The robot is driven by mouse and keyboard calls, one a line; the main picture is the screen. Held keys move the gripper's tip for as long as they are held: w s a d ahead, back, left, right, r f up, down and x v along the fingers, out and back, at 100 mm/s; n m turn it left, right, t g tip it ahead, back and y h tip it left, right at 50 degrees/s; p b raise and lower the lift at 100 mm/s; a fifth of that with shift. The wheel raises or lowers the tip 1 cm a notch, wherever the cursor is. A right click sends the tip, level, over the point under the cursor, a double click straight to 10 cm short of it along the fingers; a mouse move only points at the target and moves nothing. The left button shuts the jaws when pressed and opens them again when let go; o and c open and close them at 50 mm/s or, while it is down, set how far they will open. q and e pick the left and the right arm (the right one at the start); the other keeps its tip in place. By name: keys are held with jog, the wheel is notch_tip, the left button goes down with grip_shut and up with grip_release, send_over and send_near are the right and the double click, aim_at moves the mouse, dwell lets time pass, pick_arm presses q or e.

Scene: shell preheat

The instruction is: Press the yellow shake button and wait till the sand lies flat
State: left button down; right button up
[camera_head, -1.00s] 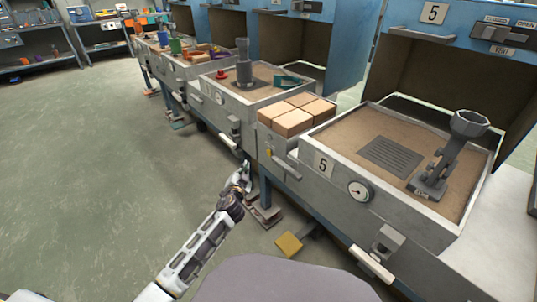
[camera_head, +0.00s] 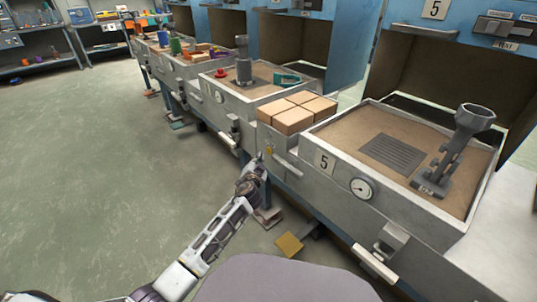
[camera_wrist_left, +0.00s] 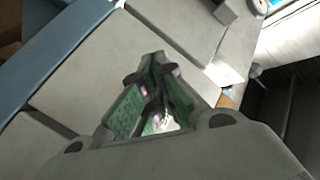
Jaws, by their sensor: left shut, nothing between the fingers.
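A small yellow button (camera_head: 269,150) sits on the grey front panel (camera_head: 290,178) of bench 5, left of the number plate. My left gripper (camera_head: 259,159) is shut and empty, its tips close to the panel just left of and below the button. I cannot tell whether they touch it. In the left wrist view, the fingers (camera_wrist_left: 158,95) point at a pale grey panel and the button does not show. The sand (camera_head: 345,136) in the box of bench 5 looks largely level around a grey grate (camera_head: 392,154). My right gripper is out of view.
A handle bar (camera_head: 285,164) and a pressure gauge (camera_head: 362,188) sit on the panel. Orange-brown blocks (camera_head: 298,112) rest at the bench's left. A grey stand (camera_head: 452,157) is in the sand. A yellow pedal (camera_head: 289,244) is near the floor, which is clear at left.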

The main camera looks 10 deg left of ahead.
pick_arm(q)
jog(key=shift+w+d, duration=0.4)
jog(key=shift+w, duration=0.1)
dwell(1.1)
jog(key=shift+w+d+b, duration=0.55)
jog(key=shift+w+b, duration=0.15)
dwell(1.4)
jog(key=shift+s+a, duration=0.1)
jog(key=shift+s, duration=0.05)
dwell(0.3)
jog(key=shift+s+a+p, duration=0.35)
jog(key=shift+s+a, duration=0.1)
jog(key=shift+s, duration=0.1)
dwell(0.3)
jog(key=s+a+p, duration=0.1)
jog(key=s, duration=0.1)
jog(key=s+a+p, duration=0.1)
jog(key=s+a, duration=0.1)
dwell(0.6)
